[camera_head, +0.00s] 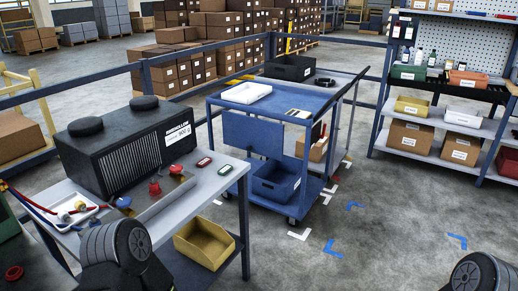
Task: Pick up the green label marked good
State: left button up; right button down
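The green label (226,170) lies flat on the grey bench top (212,182), near its right edge. A red label (204,163) lies just left of it. Both are small, and the text on them is too small to read. A dark part of my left arm shows at the lower left, in front of the bench, well away from the green label. A dark part of my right arm shows at the lower right corner. No fingers of either gripper can be made out.
A black finned unit (125,148) with a white tag stands behind the labels. Red and blue knobs sit on the bench, with a white tray (70,208) at left. A yellow bin (204,243) is below. A blue trolley (270,115) stands behind; open floor lies right.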

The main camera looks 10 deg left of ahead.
aim_at(225, 170)
jog(key=i+l+z, duration=0.1)
jog(key=i, duration=0.6)
jog(key=i+l+z, duration=0.1)
jog(key=i, duration=0.6)
jog(key=l, duration=0.1)
